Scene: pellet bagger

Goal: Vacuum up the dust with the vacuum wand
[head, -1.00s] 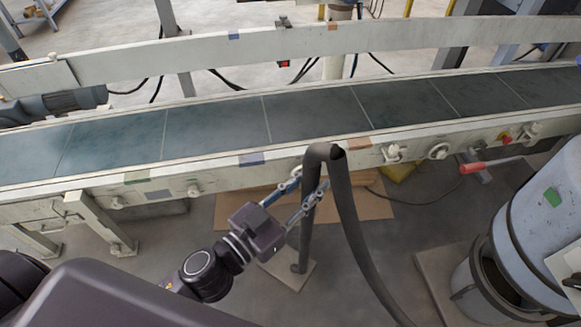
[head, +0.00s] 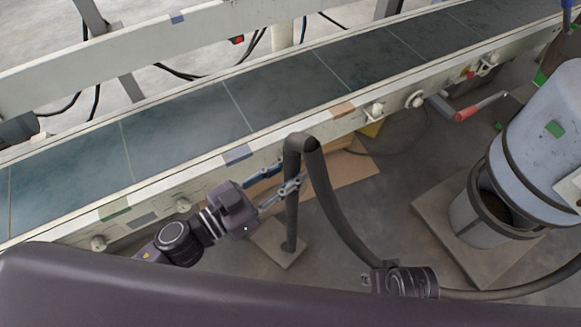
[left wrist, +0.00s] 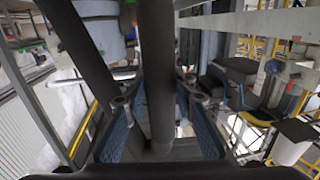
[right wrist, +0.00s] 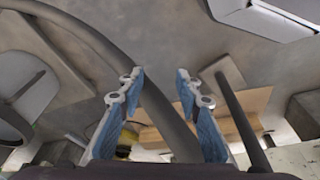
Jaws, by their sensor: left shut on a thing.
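The vacuum wand (head: 292,218) is a dark grey tube, standing nearly upright beside the conveyor, its foot over a flat tan pad on the floor. A thick dark hose (head: 335,215) bends over from its top and runs down to the right. My left gripper (head: 289,178) is shut on the wand's upper part; the left wrist view shows the tube (left wrist: 157,75) between its fingers. My right gripper (right wrist: 158,82) is open in the right wrist view, with the hose (right wrist: 165,115) crossing behind the gap between its fingers. I cannot make out any dust.
The conveyor (head: 290,85) with its pale side rail runs across behind the wand. A grey-blue vacuum drum (head: 535,135) stands at the right on a tan base (head: 440,205). A red-handled lever (head: 480,107) sticks out from the conveyor. Cardboard (head: 350,170) lies beneath it.

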